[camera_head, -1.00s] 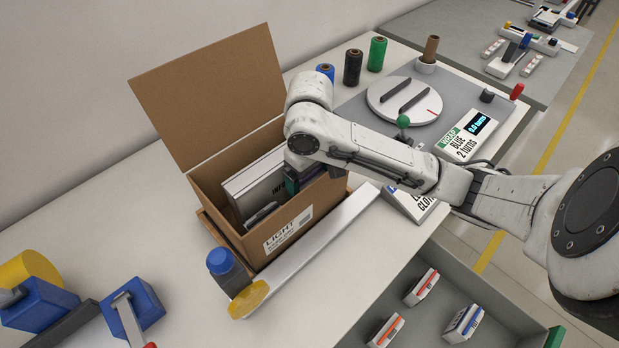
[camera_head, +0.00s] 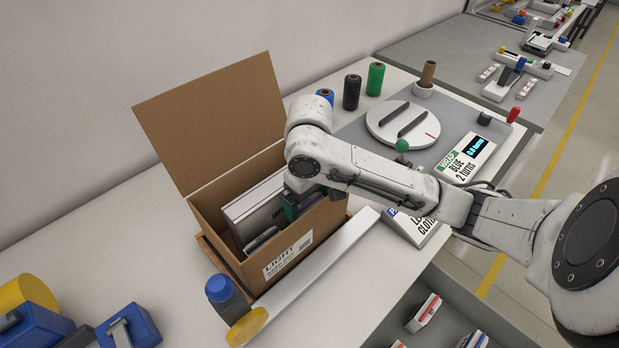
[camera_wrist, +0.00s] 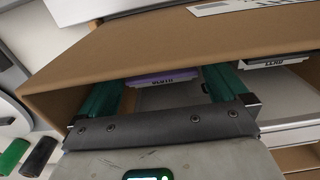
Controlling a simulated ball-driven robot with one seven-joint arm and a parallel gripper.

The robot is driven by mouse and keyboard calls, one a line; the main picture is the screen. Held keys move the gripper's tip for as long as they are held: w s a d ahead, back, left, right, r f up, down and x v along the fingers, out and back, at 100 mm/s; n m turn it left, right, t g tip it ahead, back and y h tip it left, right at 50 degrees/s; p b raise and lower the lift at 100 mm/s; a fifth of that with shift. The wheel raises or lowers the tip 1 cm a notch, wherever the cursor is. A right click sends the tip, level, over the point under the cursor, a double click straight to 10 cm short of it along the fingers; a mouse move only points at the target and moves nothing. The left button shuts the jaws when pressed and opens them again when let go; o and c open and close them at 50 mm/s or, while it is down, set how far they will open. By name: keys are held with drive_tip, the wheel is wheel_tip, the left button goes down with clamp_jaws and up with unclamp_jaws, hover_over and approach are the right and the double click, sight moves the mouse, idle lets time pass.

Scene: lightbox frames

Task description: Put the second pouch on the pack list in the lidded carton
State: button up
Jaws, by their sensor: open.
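The carton (camera_head: 225,232) stands on the bench with its brown lid (camera_head: 215,115) swung up. Its front label begins "LIGHT". My gripper (camera_head: 301,204) is down at the right end of the carton, its lower part inside the walls. In the wrist view my gripper (camera_wrist: 162,88) has its green fingers apart. A purple-edged pouch (camera_wrist: 160,80) marked "CLOTH" lies between or just beyond them, not clasped. A grey pouch (camera_head: 261,240) and a large pale box (camera_head: 256,208) are also in the carton. The pack list (camera_head: 418,229) is partly hidden by my arm; "CLOTH" shows.
A long pale bar (camera_head: 320,260) lies along the carton's front. A blue-capped bottle (camera_head: 227,297) stands at its near corner. A turntable (camera_head: 403,122) and several spools (camera_head: 351,93) are behind. An open drawer (camera_head: 450,285) with small boxes sits below the bench edge.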

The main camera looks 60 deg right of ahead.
wheel_tip(320, 180, up, 11)
drive_tip(key=p, duration=0.1)
drive_tip(key=shift+p, duration=0.4)
